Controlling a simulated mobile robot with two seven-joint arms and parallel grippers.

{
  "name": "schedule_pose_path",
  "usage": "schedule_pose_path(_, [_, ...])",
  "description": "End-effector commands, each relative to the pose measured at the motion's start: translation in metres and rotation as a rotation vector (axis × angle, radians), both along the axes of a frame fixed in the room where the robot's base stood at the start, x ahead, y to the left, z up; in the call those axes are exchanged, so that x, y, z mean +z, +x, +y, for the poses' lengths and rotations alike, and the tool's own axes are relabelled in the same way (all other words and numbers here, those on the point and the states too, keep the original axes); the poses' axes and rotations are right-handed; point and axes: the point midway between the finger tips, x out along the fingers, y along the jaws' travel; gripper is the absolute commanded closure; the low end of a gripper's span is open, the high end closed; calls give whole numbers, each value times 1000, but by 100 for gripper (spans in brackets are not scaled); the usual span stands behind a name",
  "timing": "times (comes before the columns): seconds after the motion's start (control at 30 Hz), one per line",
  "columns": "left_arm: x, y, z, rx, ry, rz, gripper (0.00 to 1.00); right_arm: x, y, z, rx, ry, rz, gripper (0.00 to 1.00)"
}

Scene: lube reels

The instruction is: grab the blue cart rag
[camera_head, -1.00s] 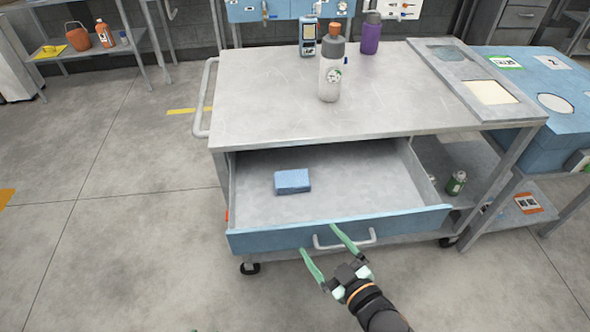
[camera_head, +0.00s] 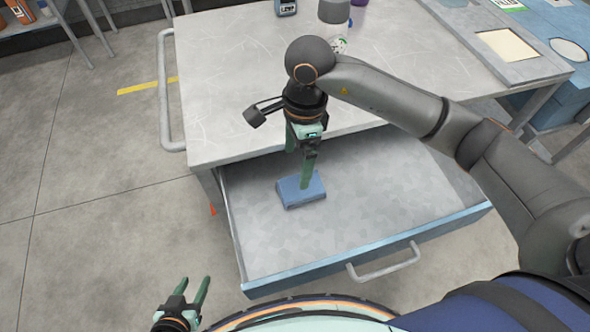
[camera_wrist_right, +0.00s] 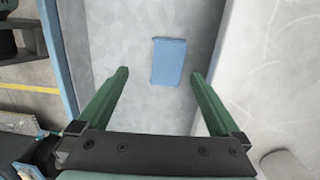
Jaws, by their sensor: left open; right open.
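The blue rag (camera_head: 301,190) is a small folded block lying flat on the floor of the open cart drawer (camera_head: 390,190), toward its left side. My right gripper (camera_head: 305,180) points down into the drawer over the rag and partly covers it in the head view. In the right wrist view the rag (camera_wrist_right: 169,62) lies ahead, beyond and between the two green fingers (camera_wrist_right: 160,85), with bare drawer floor around it. The right gripper is open and holds nothing. My left gripper (camera_head: 195,290) is open and empty, low at the left, outside the drawer.
The grey cart top (camera_head: 230,80) overhangs the back of the drawer. The drawer's blue front (camera_head: 330,270) carries a handle (camera_head: 385,263). A grey-capped bottle (camera_head: 334,10) stands on the cart, partly hidden by my arm. Open floor (camera_head: 100,230) lies to the left.

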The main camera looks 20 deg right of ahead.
Motion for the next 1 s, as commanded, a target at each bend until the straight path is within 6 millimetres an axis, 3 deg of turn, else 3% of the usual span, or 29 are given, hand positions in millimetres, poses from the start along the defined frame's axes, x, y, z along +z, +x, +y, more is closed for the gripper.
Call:
schedule_pose_path(0.17, [-1, -2, 0, 0, -1, 3, 50, -4, 11, -20, -2, -93, -40, 0])
schedule_pose_path(0.43, [1, -3, 0, 0, 0, 7, 50, -52, 10, -19, -2, -90, -38, 0])
schedule_pose_path(0.67, [2, -3, 0, 0, 0, 7, 50, -70, 10, -18, -2, -88, -41, 0])
schedule_pose_path(1.0, [7, -3, 0, 0, -1, 7, 50, -115, 11, -15, -2, -88, -40, 0])
